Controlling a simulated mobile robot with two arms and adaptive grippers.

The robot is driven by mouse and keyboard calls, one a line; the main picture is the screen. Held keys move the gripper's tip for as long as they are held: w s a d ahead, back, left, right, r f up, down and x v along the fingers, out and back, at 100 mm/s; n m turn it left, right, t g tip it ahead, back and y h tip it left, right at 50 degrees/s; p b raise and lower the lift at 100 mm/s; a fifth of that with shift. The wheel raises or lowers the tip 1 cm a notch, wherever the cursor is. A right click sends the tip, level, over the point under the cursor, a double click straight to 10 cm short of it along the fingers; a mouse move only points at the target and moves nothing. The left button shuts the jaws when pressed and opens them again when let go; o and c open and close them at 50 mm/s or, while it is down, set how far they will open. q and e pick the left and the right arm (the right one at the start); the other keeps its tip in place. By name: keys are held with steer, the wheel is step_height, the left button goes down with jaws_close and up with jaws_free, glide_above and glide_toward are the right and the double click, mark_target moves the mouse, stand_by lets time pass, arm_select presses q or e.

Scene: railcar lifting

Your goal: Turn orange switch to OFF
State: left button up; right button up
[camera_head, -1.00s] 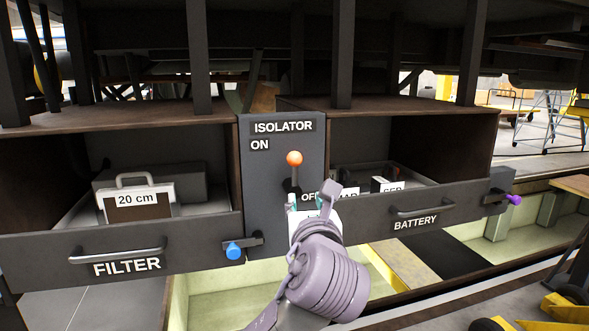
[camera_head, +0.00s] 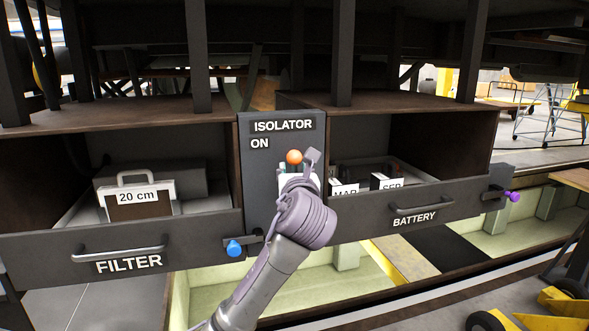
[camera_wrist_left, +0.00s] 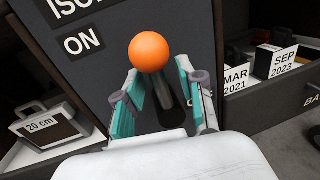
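The orange switch (camera_head: 294,157) is a ball on a dark lever on the grey ISOLATOR panel (camera_head: 258,190), just below the ON label. In the left wrist view the orange ball (camera_wrist_left: 149,52) sits just beyond my open fingertips, with its lever running down between them. My left gripper (camera_head: 292,173) is close in front of the panel and just below the ball in the head view. Its teal-padded fingers (camera_wrist_left: 158,72) stand apart on either side of the lever; I cannot tell if either touches it. My wrist hides the OFF label and the lower lever. My right gripper is not in view.
The FILTER drawer (camera_head: 60,252) at left holds a 20 cm case (camera_head: 138,197) and has a blue latch (camera_head: 234,248). The BATTERY drawer (camera_head: 450,203) at right holds boxes labelled MAR and SEP, and has a purple latch (camera_head: 514,197). Open space lies in front of the panel.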

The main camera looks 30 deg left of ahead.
arm_select(q)
steer(key=shift+w, duration=0.1)
jaws_close()
steer(key=shift+a, duration=0.1)
stand_by(0.3)
